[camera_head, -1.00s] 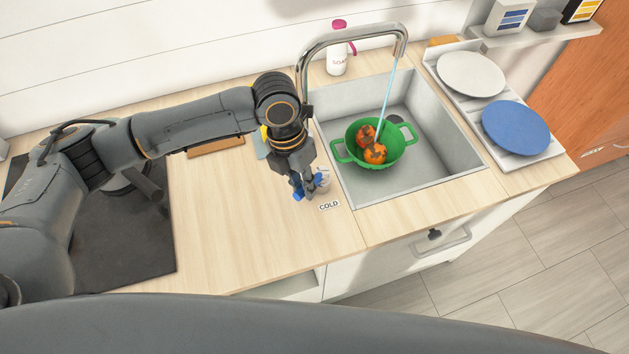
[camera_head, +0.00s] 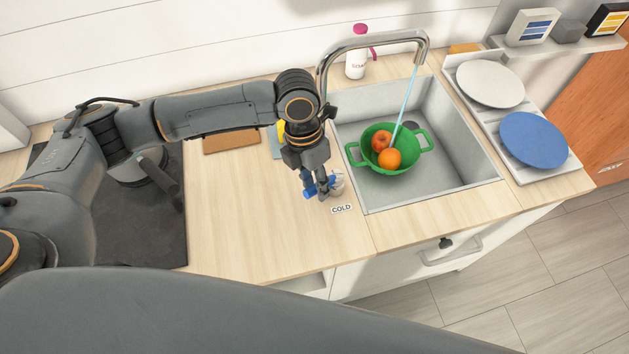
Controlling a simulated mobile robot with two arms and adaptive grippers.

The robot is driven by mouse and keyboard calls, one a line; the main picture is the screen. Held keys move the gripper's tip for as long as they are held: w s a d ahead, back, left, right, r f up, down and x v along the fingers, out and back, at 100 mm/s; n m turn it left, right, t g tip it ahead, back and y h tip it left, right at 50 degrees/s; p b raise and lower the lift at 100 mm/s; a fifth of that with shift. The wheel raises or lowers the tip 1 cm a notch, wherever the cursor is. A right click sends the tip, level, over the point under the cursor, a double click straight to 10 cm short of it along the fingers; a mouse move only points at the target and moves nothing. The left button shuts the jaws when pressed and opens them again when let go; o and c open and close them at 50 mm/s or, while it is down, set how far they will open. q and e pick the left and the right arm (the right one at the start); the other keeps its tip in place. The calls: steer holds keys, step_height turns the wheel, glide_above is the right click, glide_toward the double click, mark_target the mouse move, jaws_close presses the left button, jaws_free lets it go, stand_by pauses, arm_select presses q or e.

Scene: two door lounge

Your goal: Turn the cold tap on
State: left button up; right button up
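The cold tap (camera_head: 309,192) has a blue handle and a pale body, and stands on the counter left of the sink behind a "COLD" label (camera_head: 341,209). My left gripper (camera_head: 322,193) points down over it. Its fingers are at the handle, with blue showing on both sides, and hide part of it. I cannot tell whether they grip it or only touch it. A thin blue stream of water (camera_head: 406,100) runs from the chrome spout (camera_head: 375,42) into a green colander (camera_head: 398,166). My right gripper is not in view.
The colander sits in the grey sink (camera_head: 465,172) with a red fruit (camera_head: 382,141) and an orange (camera_head: 389,160). A white and a blue plate (camera_head: 534,139) stand at the right. A bottle (camera_head: 356,65) stands behind the sink. The counter (camera_head: 240,215) left of the tap is clear.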

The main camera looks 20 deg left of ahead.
arm_select(q)
step_height(320, 180, up, 12)
steer(key=w+a, duration=0.1)
steer(key=a, duration=0.1)
steer(key=shift+w, duration=0.15)
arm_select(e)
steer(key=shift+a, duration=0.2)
arm_select(q)
steer(key=shift+d+f, duration=0.1)
steer(key=shift+f, duration=0.1)
stand_by(0.5)
